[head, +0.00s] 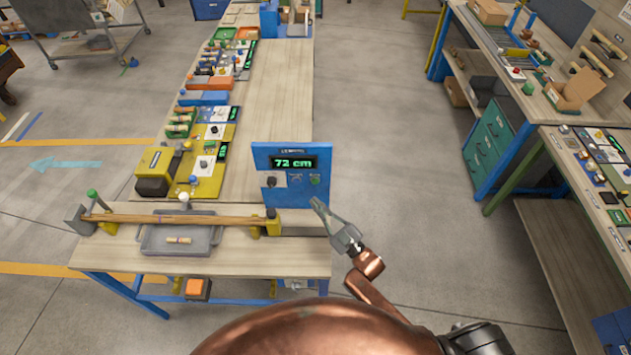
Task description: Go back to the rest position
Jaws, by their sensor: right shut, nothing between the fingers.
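My right gripper (320,206) is shut and empty. It is at the right edge of the near workbench (230,262), just right of and in front of a blue panel (265,158) whose display reads "72 cm". My copper-coloured right arm reaches up to it from the bottom right. My left gripper does not show. A long wooden rod (150,218) lies across the bench, held up near its ends by a grey end block (78,220) and a yellow block (272,222). A grey tray (155,240) sits under the rod with a small turned wood piece (179,240) in it.
A long bench (275,100) runs away from me with yellow, green and orange stations along its left side. More benches with green drawers (490,143) and small parts stand at the right. The floor aisle (385,110) between them is clear. A grey cart (85,45) stands far left.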

